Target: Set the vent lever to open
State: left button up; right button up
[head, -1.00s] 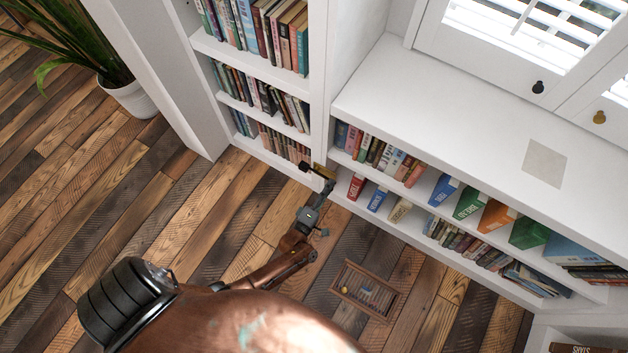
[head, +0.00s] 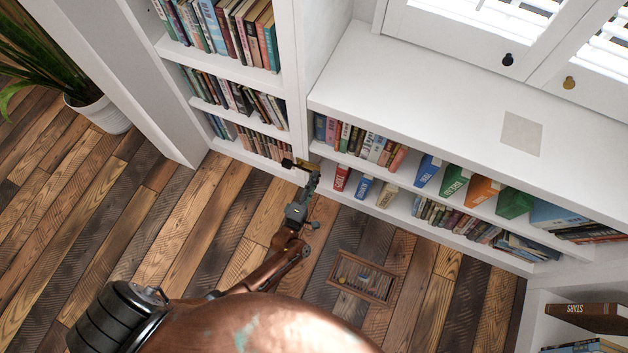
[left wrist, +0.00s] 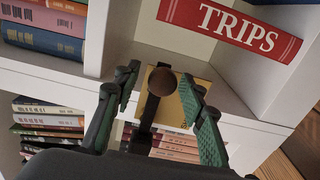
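A brass-yellow plate (head: 306,165) sits at the end of the low bookshelf, by the tall bookcase. In the left wrist view the plate (left wrist: 172,110) carries a dark lever with a round brown knob (left wrist: 163,82). My left gripper (head: 311,177) is right at the plate. In the left wrist view its two green-padded fingers (left wrist: 160,76) are open, one on each side of the knob, with gaps showing. My right gripper is in neither view.
A slatted floor vent (head: 365,275) lies in the plank floor below the low shelf. A red book marked TRIPS (left wrist: 232,24) stands close to the knob. Books fill the tall bookcase (head: 300,100) and the low shelf. A potted plant (head: 98,115) stands far left.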

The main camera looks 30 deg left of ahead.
pick_arm(q)
jog(key=shift+s+d, duration=0.1)
jog(key=shift+s, duration=0.05)
jog(key=s, duration=1.1)
jog(key=shift+s+d, duration=0.2)
jog(key=shift+s, duration=0.15)
